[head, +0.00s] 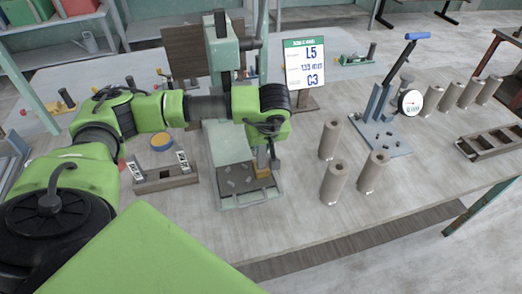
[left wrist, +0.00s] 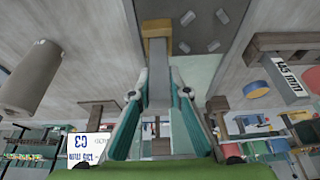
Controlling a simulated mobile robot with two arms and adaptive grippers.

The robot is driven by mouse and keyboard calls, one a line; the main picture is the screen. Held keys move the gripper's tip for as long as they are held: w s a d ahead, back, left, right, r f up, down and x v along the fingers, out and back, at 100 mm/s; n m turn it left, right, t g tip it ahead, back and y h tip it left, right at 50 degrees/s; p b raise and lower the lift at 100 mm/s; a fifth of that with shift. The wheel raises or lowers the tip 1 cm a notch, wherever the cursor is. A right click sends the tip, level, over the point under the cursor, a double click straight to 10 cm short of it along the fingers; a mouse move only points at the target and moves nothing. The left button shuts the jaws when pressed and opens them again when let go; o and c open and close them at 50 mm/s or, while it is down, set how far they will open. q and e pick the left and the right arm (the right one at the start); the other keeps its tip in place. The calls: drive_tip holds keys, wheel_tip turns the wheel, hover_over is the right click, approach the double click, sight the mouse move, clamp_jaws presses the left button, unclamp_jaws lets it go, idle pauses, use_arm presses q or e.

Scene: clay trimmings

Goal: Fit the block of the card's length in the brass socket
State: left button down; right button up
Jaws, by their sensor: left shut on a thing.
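My left gripper (head: 268,158) points down over the green press-like stand. In the left wrist view its two teal-padded fingers (left wrist: 157,95) are shut on a grey block (left wrist: 158,88). The brass socket (head: 262,171) is on the dark plate of the stand, right beneath the gripper; in the left wrist view the socket (left wrist: 156,28) is at the block's far end. I cannot tell whether the block touches it or is inside it. My right gripper is not in view.
Grey scraps lie on the stand's plate (head: 232,183). A wooden rack (head: 165,182) with white labelled pieces is to the left, near a blue-and-yellow disc (head: 161,141). Several clay cylinders (head: 334,183) and a blue-handled lever press (head: 380,136) stand to the right. The front right table is clear.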

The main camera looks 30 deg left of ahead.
use_arm(q)
drive_tip(key=shift+r, duration=0.1)
drive_tip(key=shift+f, duration=0.2)
drive_tip(key=c, duration=1.9)
unclamp_jaws()
drive_tip(key=shift+r, duration=0.1)
drive_tip(key=shift+r, duration=0.2)
drive_tip(key=b+v, duration=0.3)
drive_tip(key=v, duration=0.9)
drive_tip(key=shift+f, duration=0.1)
